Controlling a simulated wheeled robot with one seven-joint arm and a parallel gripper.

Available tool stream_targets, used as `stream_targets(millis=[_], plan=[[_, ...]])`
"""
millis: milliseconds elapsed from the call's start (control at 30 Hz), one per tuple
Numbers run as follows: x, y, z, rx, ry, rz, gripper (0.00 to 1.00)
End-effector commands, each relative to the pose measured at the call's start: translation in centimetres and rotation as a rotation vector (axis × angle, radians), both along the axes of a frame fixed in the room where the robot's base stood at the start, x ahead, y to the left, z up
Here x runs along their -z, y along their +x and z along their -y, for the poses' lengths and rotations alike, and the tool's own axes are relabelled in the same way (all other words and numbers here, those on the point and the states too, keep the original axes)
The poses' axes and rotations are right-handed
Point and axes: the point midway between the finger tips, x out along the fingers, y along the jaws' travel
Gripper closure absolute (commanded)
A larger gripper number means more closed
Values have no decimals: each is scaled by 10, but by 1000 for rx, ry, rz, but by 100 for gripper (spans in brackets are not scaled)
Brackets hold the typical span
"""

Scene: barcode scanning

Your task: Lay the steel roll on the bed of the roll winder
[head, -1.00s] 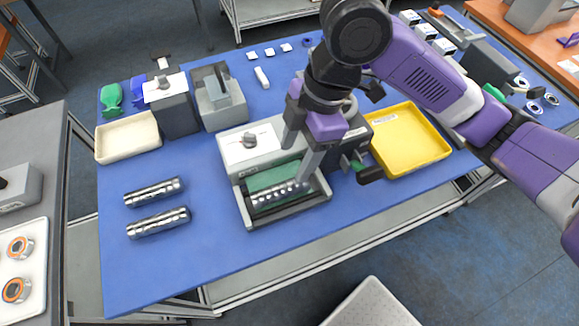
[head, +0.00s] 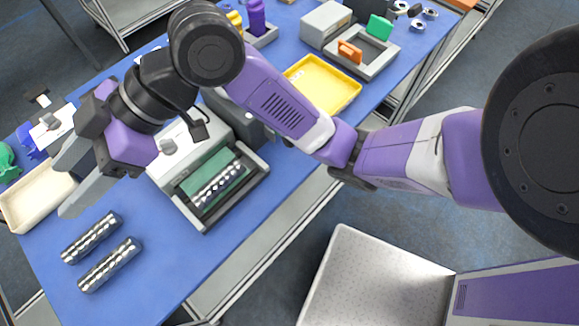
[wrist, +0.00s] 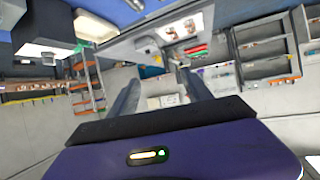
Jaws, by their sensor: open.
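A shiny steel roll (head: 218,187) lies in the bed of the roll winder, along the green pad (head: 207,170). The roll winder (head: 252,187) is a grey machine with an open front frame. Two more steel rolls, one (head: 91,237) behind the other (head: 110,265), lie side by side on the blue mat to the left. My gripper (head: 66,186) is open and empty, raised left of the winder, above the area by the cream tray. In the wrist view its two fingers (wrist: 160,95) stand apart with nothing between them.
The cream tray (head: 22,212) is at the left edge of the blue table (head: 170,265). A yellow tray (head: 330,92) and a grey device with an orange part (head: 349,51) stand to the right. The mat in front of the winder is clear.

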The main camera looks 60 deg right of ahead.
Motion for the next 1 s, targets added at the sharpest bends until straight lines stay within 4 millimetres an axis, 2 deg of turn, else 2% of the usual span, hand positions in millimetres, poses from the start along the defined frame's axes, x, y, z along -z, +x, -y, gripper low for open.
stream_targets(millis=[33,100,267,367,533,667,767,900,1000], plan=[[-7,4,-13,37,92,10,42],[-17,11,-21,106,208,28,42],[-23,20,-24,279,432,39,42],[-14,20,-17,397,540,31,42],[21,5,2,608,654,4,42],[59,-20,20,763,677,-14,42],[89,-48,36,872,657,-23,42],[127,-99,60,995,580,-20,42],[147,-140,79,1053,497,-3,42]])
